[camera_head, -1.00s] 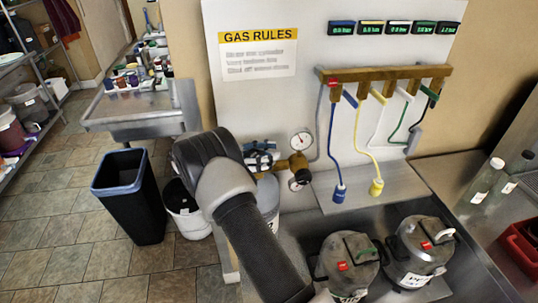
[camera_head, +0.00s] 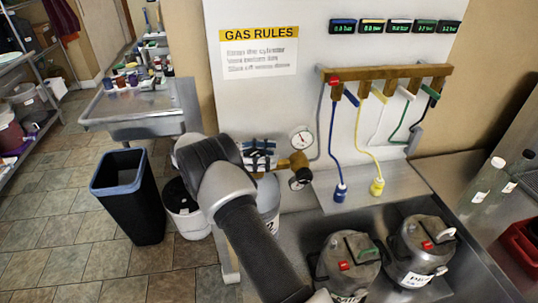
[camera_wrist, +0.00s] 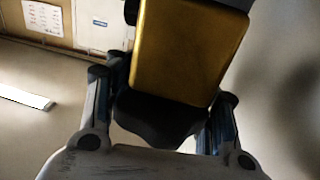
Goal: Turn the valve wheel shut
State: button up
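In the wrist view a dark, rounded part (camera_wrist: 160,120), apparently the valve wheel, sits between the two fingers of my gripper (camera_wrist: 165,95). A yellow brass block (camera_wrist: 190,45) lies just beyond it. The fingers stand wide apart on either side of the dark part; I cannot tell whether they touch it. In the head view my gripper (camera_head: 258,152) is beside the brass regulator (camera_head: 291,164) with its round gauges (camera_head: 302,139), above the grey cylinder (camera_head: 268,196). The wheel itself is hidden there by my gripper and arm.
A brass manifold (camera_head: 385,73) with coloured hoses hangs on the white panel. Two grey lidded vessels (camera_head: 348,262) (camera_head: 420,240) stand at the front right. A black bin (camera_head: 130,195) and white bucket (camera_head: 186,212) stand on the floor to the left.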

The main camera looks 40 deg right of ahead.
jog(key=shift+o, duration=1)
jog(key=shift+s+d, duration=0.1)
jog(key=shift+r, duration=0.1)
notch_tip(320, 180, up, 10)
